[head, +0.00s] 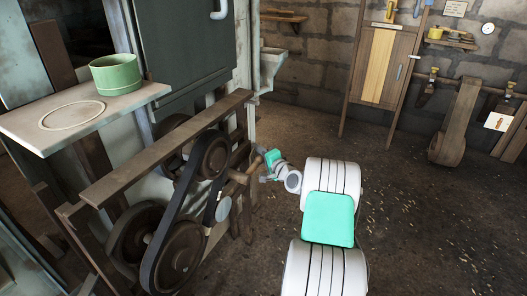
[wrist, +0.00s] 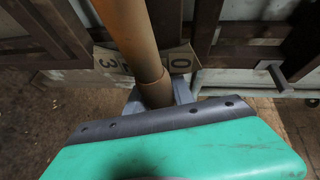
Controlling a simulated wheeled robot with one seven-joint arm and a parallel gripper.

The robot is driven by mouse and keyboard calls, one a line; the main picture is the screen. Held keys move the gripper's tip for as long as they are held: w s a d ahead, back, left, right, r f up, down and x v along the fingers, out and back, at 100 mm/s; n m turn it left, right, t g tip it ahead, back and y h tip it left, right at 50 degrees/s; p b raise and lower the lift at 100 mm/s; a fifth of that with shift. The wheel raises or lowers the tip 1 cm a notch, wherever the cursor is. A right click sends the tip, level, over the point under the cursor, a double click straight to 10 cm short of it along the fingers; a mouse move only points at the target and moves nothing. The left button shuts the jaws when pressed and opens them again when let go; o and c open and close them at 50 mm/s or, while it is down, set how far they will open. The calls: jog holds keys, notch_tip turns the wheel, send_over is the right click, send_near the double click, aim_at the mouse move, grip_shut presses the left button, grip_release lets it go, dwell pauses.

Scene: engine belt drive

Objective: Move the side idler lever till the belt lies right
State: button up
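The side idler lever (head: 240,177) is a wooden handle sticking out from the right side of the belt drive. It also shows in the wrist view as a brown round bar (wrist: 135,35). My gripper (head: 262,165) is at the lever's outer end; in the wrist view its grey fingers (wrist: 157,95) sit close on both sides of the bar, with no clear gap. The dark belt (head: 168,215) runs between an upper pulley (head: 214,158) and a large lower pulley (head: 181,258). A pale round disc (head: 223,209) sits beside the belt. The belt's exact seating is too small to tell.
A plate with the figures 0 and 3 (wrist: 108,62) shows behind the bar in the wrist view. A wooden beam (head: 150,150) crosses above the pulleys. A green pot (head: 116,75) stands on a pale shelf (head: 60,128). Open floor (head: 430,230) lies to the right.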

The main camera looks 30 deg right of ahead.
jog(key=o, duration=0.4)
jog(key=shift+o, duration=0.2)
jog(key=s+p, duration=0.1)
jog(key=s, duration=0.6)
jog(key=shift+s+r, duration=0.4)
jog(key=shift+r, duration=0.05)
